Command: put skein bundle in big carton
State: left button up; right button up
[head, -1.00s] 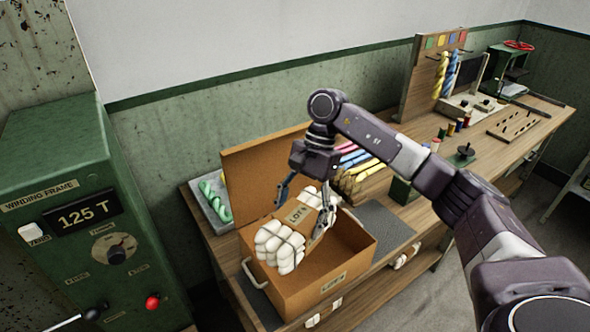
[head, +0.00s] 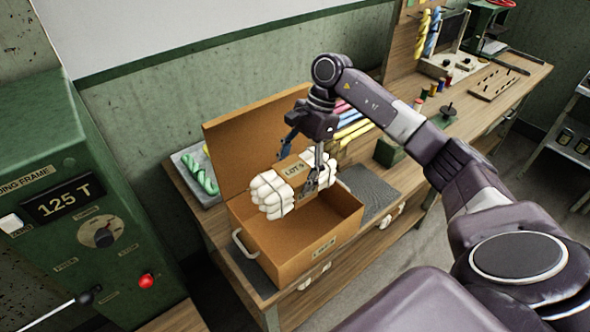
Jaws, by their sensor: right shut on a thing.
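The skein bundle (head: 271,198) is a block of white skeins with a tan lot label round its middle. My right gripper (head: 302,166) is shut on it at the label, one finger on each side, and partly covers it. The big carton (head: 300,259) is a brown box on the bench with its lid raised at the back. The bundle hangs over the carton's opening, in front of the lid. Its height above the rim is hard to tell. The right part of the carton's inside shows empty. My left gripper is not in view.
A grey tray (head: 182,165) with a green skein stands left of the lid. Coloured skeins (head: 349,124) lie behind my right gripper. A dark grey mat (head: 373,192) is right of the carton. The green winding frame cabinet (head: 50,270) stands at the left.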

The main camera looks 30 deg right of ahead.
jog(key=shift+f, duration=0.4)
jog(key=shift+f+b, duration=0.55)
jog(key=shift+f, duration=0.2)
jog(key=shift+f+b, duration=0.3)
jog(key=shift+f, duration=0.3)
jog(key=shift+f+b, duration=3.9)
jog(key=shift+f, duration=2.7)
jog(key=o, duration=1.9)
jog(key=shift+f, duration=0.1)
